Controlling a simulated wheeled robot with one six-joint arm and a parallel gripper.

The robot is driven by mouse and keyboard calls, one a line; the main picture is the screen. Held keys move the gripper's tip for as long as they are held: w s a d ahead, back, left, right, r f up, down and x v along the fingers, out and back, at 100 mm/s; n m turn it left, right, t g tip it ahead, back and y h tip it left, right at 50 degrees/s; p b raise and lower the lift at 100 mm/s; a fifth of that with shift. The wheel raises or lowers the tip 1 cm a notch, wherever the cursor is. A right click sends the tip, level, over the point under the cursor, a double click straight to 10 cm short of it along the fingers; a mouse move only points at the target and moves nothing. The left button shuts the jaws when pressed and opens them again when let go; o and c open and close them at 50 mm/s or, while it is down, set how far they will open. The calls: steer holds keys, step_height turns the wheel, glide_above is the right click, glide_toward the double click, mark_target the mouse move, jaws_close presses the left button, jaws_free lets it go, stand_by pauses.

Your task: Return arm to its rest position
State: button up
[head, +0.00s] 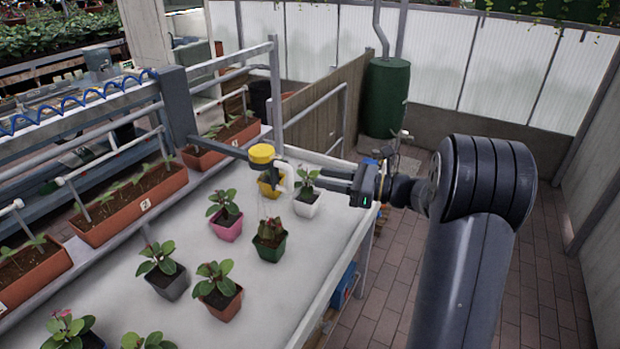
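My gripper (335,178) is in the middle of the head view, at the end of my dark arm, which reaches in from the right. Its fingers point left over the far right part of the white plant table (120,270). The fingers are small and dark here, and I cannot tell whether they are apart. A plant in a white pot (307,208) stands just below and left of the fingers. Whether they touch its leaves is unclear. I see no object clearly held.
A yellow-capped fixture (261,154) on a grey bar overhangs a yellow pot (269,186). Several more potted plants, including one in a green pot (270,249), stand nearby. A railing (275,95) and green barrel (386,97) are behind. Brick floor (540,300) lies open at right.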

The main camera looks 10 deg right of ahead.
mark_target(291, 173)
steer(key=shift+s+d, duration=0.35)
steer(key=shift+d, duration=0.2)
steer(key=p+x, duration=0.2)
steer(key=x, duration=0.8)
steer(key=shift+w+a, duration=0.15)
steer(key=shift+a, duration=0.3)
steer(key=shift+s+a, duration=0.15)
steer(key=shift+s, duration=0.15)
steer(key=shift+w, duration=0.1)
